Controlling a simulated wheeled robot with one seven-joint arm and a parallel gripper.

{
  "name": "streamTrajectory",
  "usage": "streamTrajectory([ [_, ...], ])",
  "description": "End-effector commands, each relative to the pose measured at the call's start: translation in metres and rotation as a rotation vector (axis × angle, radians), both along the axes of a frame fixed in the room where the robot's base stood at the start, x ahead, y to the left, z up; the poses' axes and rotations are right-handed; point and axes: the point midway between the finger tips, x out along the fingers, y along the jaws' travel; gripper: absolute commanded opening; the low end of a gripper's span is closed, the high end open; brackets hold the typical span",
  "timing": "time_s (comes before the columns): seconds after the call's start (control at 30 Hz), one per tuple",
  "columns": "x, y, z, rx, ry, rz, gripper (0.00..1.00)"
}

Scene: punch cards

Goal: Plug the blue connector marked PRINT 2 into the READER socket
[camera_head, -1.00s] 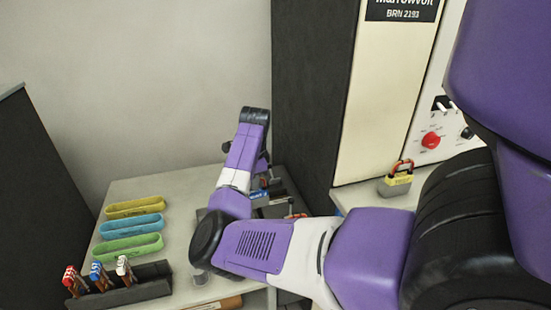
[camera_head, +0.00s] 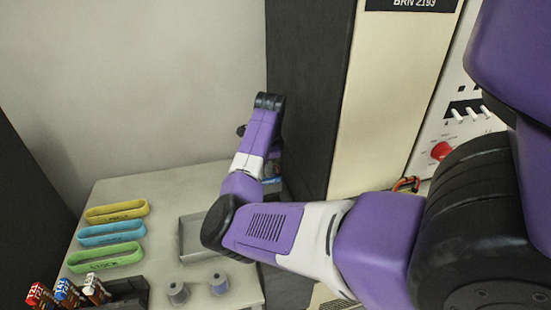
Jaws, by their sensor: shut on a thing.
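My gripper (camera_head: 273,164) is mostly hidden behind my own purple wrist, at the table's far right edge beside the tall dark cabinet side. Only a dark part of it shows. A small bit of blue (camera_head: 271,181) shows just below it; this looks like the blue connector, with the gripper shut on it. Its PRINT 2 marking cannot be read. I cannot make out the READER socket in this view.
The pale table (camera_head: 168,195) bears yellow (camera_head: 117,212), blue (camera_head: 111,234) and green (camera_head: 104,258) trays, a grey tray (camera_head: 189,240) and two spools (camera_head: 178,292). A rack (camera_head: 128,294) holds red-, blue- and white-topped pieces. A cream cabinet (camera_head: 395,85) and switch panel stand right.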

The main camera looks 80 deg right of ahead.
Motion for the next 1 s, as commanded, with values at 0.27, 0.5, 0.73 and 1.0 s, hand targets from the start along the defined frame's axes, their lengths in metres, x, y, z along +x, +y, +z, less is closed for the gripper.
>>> streamTrajectory([
  [0.27,0.001,0.0,-0.008,-0.001,-0.001,0.001,0.0],
  [0.5,0.001,0.0,-0.027,0.0,-0.001,0.001,0.0],
  [0.73,0.001,0.0,-0.044,-0.001,-0.001,0.001,0.0],
  [1.0,0.001,0.0,-0.048,-0.002,-0.001,0.001,0.0],
])
